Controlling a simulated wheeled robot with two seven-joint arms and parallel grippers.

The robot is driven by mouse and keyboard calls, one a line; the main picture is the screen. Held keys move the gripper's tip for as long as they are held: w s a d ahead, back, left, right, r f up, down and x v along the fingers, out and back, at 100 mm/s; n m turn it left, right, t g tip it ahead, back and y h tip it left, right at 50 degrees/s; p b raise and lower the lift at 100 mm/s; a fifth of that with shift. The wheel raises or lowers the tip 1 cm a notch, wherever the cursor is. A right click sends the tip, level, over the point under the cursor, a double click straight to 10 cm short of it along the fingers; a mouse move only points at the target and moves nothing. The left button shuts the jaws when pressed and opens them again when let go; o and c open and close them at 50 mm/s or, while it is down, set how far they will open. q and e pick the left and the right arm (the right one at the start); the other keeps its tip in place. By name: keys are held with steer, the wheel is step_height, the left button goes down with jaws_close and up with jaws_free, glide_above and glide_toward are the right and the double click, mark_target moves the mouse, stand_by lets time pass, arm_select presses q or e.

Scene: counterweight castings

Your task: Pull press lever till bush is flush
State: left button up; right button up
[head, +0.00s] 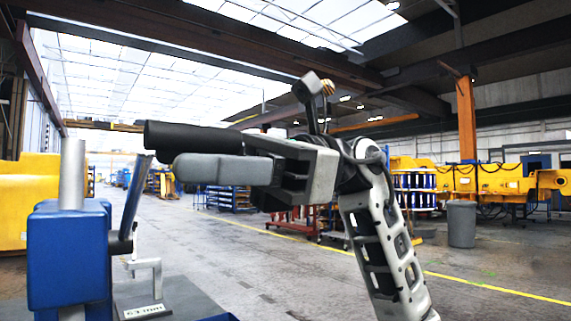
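The press (70,255) stands at the lower left, with a blue body and a pale metal ram (73,175) rising from its top. Its grey lever (132,195) leans slightly right from a dark pivot on the press's right side. A thick black cylinder (190,137), apparently the lever's grip, lies level at the lever's top. My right gripper (205,168) reaches left from the middle, its grey finger just below and in front of the cylinder. The other finger is not clear, so I cannot tell whether it grips. The bush cannot be made out. My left gripper is out of view.
A grey crank-shaped bracket (150,265) and a small label plate (145,311) are on the dark bench (185,298) beside the press. Behind lies open grey floor with a yellow line. A grey bin (462,224) and yellow machinery stand far off.

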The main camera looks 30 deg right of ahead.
steer(key=w+d, duration=0.1)
steer(key=d, duration=1.4)
steer(key=shift+w+d, duration=0.35)
steer(key=shift+d, duration=0.05)
